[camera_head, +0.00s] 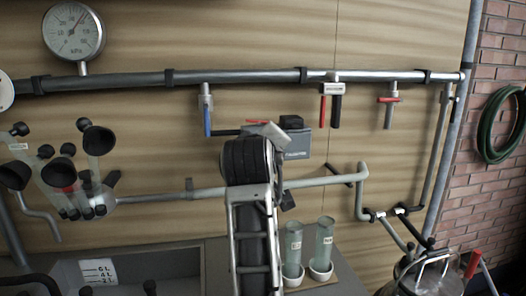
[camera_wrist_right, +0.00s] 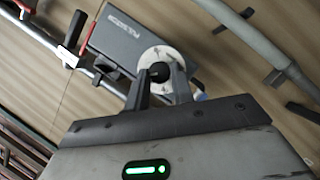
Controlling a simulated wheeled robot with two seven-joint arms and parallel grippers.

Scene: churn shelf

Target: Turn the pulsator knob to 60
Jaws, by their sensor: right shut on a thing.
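The pulsator (camera_head: 297,146) is a grey box on the wall, partly hidden behind my right arm in the head view. In the right wrist view the pulsator box (camera_wrist_right: 122,38) shows tilted, with its lettering. Its white dial (camera_wrist_right: 152,56) has dark marks too small to read. The small black pulsator knob (camera_wrist_right: 159,72) sits at the dial's middle. My right gripper (camera_wrist_right: 160,84) is shut on the knob, one finger on each side. In the head view the right arm hides the dial and knob. My left gripper is not in view.
A long metal pipe (camera_head: 250,77) with red, blue and black valve handles runs above. A gauge (camera_head: 74,31) is at the upper left. A milking cluster (camera_head: 75,180) hangs at the left. Two clear cylinders (camera_head: 323,245) stand below right. A green hose (camera_head: 487,125) hangs on the brick wall.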

